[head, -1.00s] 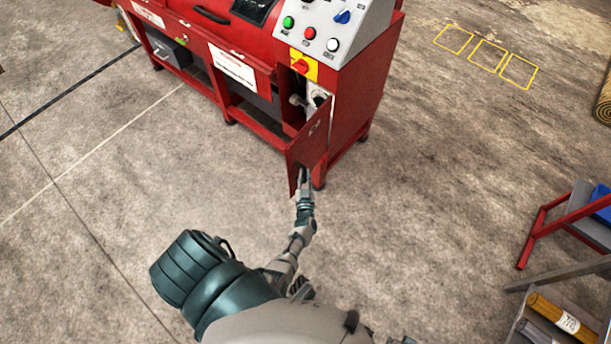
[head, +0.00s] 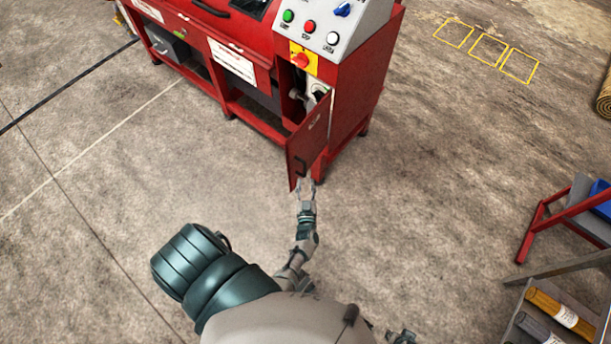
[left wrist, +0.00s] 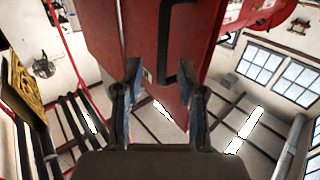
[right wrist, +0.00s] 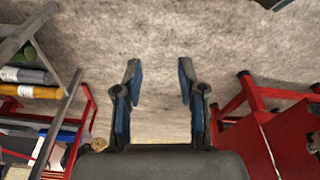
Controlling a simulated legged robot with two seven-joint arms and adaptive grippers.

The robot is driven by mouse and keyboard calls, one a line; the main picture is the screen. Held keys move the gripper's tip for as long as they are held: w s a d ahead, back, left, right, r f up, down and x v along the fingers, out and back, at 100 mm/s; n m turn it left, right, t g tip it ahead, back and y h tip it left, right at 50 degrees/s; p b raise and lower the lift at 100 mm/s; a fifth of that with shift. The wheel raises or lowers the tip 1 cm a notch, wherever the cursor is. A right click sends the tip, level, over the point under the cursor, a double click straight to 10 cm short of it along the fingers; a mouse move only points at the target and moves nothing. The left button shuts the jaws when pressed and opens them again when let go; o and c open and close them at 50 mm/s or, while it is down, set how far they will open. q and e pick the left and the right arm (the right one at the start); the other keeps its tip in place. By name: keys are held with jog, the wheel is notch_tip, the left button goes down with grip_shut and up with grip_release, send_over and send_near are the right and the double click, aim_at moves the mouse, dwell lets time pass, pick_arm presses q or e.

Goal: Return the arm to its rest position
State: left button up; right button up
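My left gripper (head: 306,187) is just in front of the lower edge of an open red cabinet door (head: 308,135) on the red machine. In the left wrist view its two fingers (left wrist: 167,85) are spread apart with nothing between them, and the door's black handle (left wrist: 166,45) is beyond the fingertips. The handle also shows in the head view (head: 301,166), apart from the fingers. My right gripper (right wrist: 160,78) is open and empty in the right wrist view, with bare floor ahead of it. In the head view only a bit of the right arm shows at the bottom edge.
The red machine (head: 350,100) has a panel with coloured buttons and a red-on-yellow switch (head: 302,60). Its door stands open, with pipe parts (head: 311,95) visible inside. A rack with rolls (head: 560,313) and a red stand (head: 540,226) are at the right. The floor between is clear.

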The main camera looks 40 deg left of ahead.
pick_arm(q)
jog(key=shift+s+d, duration=0.25)
dwell(0.4)
jog(key=s+d+f+m+g+h+p, duration=0.4)
jog(key=s+d+f+m+h, duration=0.5)
jog(key=h, duration=0.3)
jog(key=s+d+f+g, duration=0.1)
jog(key=s+g, duration=0.3)
jog(key=s, duration=0.5)
jog(key=s+d+f+m+g+p, duration=0.1)
jog(key=s+f+g, duration=0.3)
jog(key=s, duration=0.5)
jog(key=shift+s+d+f, duration=0.2)
jog(key=shift+s+d, duration=0.1)
pick_arm(e)
jog(key=s+f, duration=0.4)
jog(key=f, duration=1)
jog(key=shift+s+d, duration=0.2)
jog(key=shift+d, duration=0.05)
